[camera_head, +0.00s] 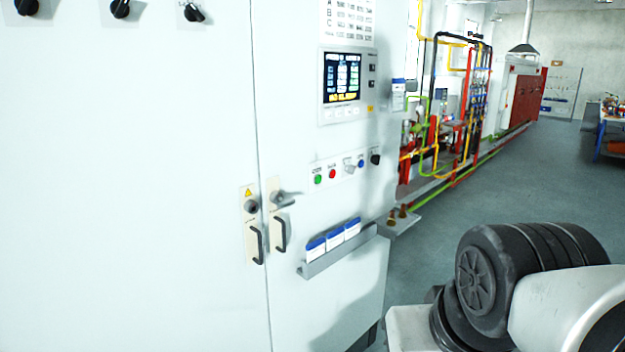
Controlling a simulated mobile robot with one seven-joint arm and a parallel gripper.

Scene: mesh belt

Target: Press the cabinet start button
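A tall pale cabinet (150,200) with two doors fills the left and middle of the head view. On its right door is a row of small controls. A green button (318,180) is at the left end of the row, with a red button (332,174) beside it. A grey switch, a blue button (361,164) and a black knob (375,159) follow to the right. The labels above them are too small to read. My gripper is not in view; only part of my arm shows at the lower right, apart from the cabinet.
Above the buttons is a lit display panel (341,84). Below them a grey shelf (345,252) holding blue-and-white items sticks out from the door. Two dark handles (280,234) flank the door seam. Open grey floor (500,185) lies to the right, with colored pipes behind.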

